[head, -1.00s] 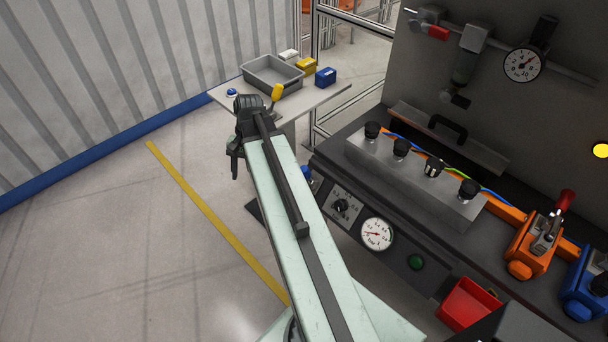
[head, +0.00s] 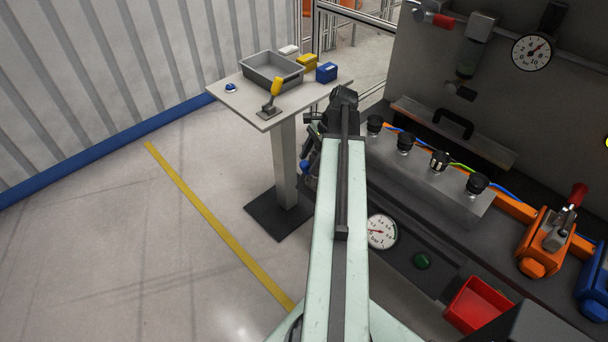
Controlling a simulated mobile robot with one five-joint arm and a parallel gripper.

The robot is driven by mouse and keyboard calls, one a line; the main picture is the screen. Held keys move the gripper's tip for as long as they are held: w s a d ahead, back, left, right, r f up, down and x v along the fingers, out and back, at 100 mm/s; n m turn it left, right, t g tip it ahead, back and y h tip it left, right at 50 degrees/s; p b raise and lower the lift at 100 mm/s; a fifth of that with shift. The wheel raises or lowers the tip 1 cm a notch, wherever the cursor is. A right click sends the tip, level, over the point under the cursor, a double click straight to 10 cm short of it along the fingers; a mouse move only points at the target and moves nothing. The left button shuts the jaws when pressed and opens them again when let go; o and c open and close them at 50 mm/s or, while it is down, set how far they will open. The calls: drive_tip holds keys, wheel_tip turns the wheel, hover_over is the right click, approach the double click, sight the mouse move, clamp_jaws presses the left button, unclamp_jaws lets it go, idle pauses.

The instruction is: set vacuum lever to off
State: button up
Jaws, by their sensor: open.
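My gripper (head: 314,150) hangs dark from the far end of my pale green arm, at the left end of the bench. Its jaws are open, and nothing shows between them. A small blue part (head: 304,166) shows beside it, partly hidden. No label lets me tell which part is the vacuum lever. A yellow-handled lever (head: 275,90) stands tilted on the side table (head: 240,97), left of my gripper. A red-handled lever (head: 576,196) stands on an orange clamp at the right. A red valve handle (head: 436,20) is on the pipe above.
The bench bears a row of black knobs (head: 439,161). A round gauge (head: 381,232) and green button (head: 422,261) are on its front, with a red bin (head: 478,305) to the right. A grey tray (head: 272,72) stands on the side table. The floor at left is clear.

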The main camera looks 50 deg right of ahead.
sight(306, 175)
drive_tip(key=b+x, duration=0.1)
drive_tip(key=x, duration=0.2)
drive_tip(key=shift+f+b, duration=0.25)
drive_tip(key=shift+b, duration=0.15)
drive_tip(key=shift+r, duration=0.1)
clamp_jaws()
drive_tip(key=shift+w, duration=0.1)
idle(0.7)
